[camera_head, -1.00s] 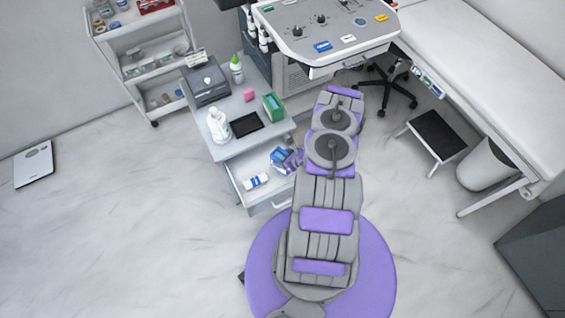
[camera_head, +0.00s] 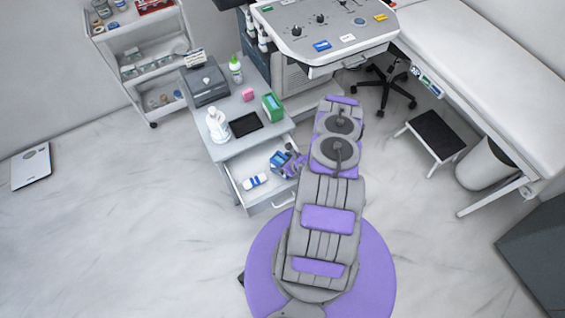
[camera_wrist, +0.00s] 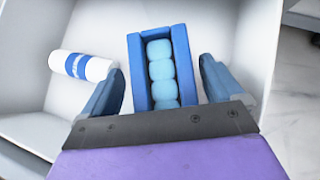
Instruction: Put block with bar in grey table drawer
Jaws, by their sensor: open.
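The grey table (camera_head: 217,150) stands at centre with its white drawer (camera_head: 243,170) pulled out. A blue block (camera_head: 279,158) with a row of light-blue rounded segments along its middle lies in the drawer; I take it as the block with bar. It also shows in the wrist view (camera_wrist: 136,72), lying between my fingers. My gripper (camera_head: 294,165) is at the drawer's right side. In the wrist view my gripper (camera_wrist: 162,82) is open, with a finger on each side of the block and visible gaps. The fingers' lower parts are hidden by the wrist plate.
A white-and-blue roll (camera_head: 254,181) lies in the drawer left of the block; it also shows in the wrist view (camera_wrist: 82,66). The tabletop holds a green box (camera_head: 272,106), a white bottle (camera_head: 217,125) and a black tray (camera_head: 245,124).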

